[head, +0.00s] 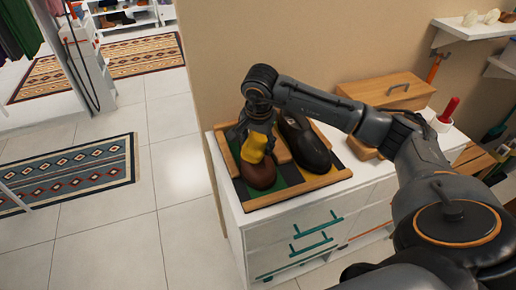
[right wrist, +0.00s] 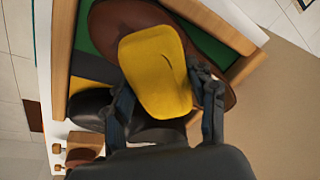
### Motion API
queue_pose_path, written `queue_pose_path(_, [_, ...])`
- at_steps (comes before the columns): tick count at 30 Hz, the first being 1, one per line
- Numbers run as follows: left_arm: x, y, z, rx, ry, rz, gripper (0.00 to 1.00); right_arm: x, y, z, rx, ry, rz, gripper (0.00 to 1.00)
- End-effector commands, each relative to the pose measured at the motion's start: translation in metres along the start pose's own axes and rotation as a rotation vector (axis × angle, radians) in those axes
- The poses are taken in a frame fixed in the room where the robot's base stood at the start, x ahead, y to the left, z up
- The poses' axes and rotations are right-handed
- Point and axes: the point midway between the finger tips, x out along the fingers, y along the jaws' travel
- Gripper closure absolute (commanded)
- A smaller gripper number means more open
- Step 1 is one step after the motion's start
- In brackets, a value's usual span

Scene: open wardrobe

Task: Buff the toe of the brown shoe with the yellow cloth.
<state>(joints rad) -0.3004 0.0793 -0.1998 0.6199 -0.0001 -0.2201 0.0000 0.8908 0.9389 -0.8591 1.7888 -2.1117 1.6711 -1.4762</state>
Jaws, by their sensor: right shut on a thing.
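The brown shoe (head: 259,177) stands in a wooden-edged tray (head: 299,194) on the white cabinet, beside a black shoe (head: 305,143). My right gripper (head: 257,128) is above the brown shoe, shut on the yellow cloth (head: 254,148). In the right wrist view the cloth (right wrist: 157,70) sits between the two fingers (right wrist: 167,105) and covers part of the brown shoe (right wrist: 134,15). In both views the cloth overlaps the shoe; I cannot tell how firmly it touches. My left gripper is not in view.
Wall shelves (head: 474,31) are at the upper right. Open tiled floor (head: 178,180) with patterned rugs (head: 68,172) lies to the left.

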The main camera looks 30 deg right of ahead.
Motion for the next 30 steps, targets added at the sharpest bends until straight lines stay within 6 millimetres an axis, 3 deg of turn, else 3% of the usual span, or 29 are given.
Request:
queue_pose_path(11, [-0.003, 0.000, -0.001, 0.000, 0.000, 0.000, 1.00, -0.004, 0.000, -0.002, 0.002, 0.003, 0.001, 0.68])
queue_pose_path(30, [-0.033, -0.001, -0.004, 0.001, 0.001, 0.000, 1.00, -0.061, 0.000, -0.001, 0.000, 0.001, 0.000, 0.68])
